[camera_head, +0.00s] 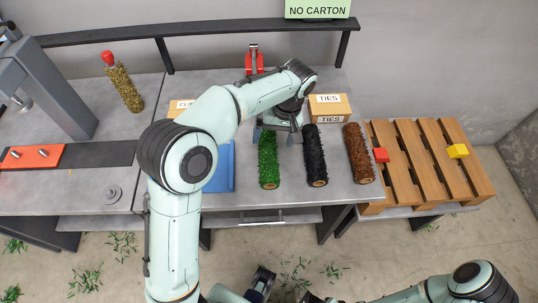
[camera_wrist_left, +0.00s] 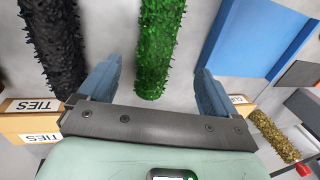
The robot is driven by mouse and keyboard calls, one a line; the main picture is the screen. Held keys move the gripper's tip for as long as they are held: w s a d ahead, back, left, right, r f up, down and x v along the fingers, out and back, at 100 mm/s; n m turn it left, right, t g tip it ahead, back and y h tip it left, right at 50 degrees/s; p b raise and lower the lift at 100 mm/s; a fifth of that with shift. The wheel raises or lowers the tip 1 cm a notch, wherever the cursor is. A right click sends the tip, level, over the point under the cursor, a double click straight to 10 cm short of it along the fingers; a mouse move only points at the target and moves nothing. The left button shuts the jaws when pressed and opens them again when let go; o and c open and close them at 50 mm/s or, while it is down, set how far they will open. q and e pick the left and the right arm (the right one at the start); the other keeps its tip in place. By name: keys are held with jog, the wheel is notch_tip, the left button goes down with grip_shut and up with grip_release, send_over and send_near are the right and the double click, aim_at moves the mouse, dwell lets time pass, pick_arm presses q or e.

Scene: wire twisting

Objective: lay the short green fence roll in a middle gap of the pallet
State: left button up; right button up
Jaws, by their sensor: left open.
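The green fence roll (camera_head: 268,165) lies lengthwise on the grey workbench, left of a black roll (camera_head: 315,160) and a brown roll (camera_head: 358,155). My left gripper (camera_head: 274,134) is open at the far end of the green roll. In the left wrist view, the green roll (camera_wrist_left: 158,45) reaches between the two blue fingers of that gripper (camera_wrist_left: 155,80), with space on both sides. The wooden pallet (camera_head: 408,150) is at the right of the bench, with gaps between its slats. Parts of my right arm (camera_head: 470,285) show at the bottom; its fingers are not clear.
A red block (camera_head: 380,155) and a yellow block (camera_head: 457,151) sit on the pallet. A TIES box (camera_head: 330,104) stands behind the black roll. A blue tray (camera_head: 222,168) lies left of the green roll.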

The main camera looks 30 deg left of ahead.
aim_at(270, 151)
pick_arm(q)
jog(key=x, duration=0.2)
jog(key=shift+f, duration=0.35)
jog(key=x, duration=0.2)
jog(key=b+x, duration=0.1)
jog(key=x, duration=0.2)
jog(key=shift+d, duration=0.2)
jog(key=c, duration=1.2)
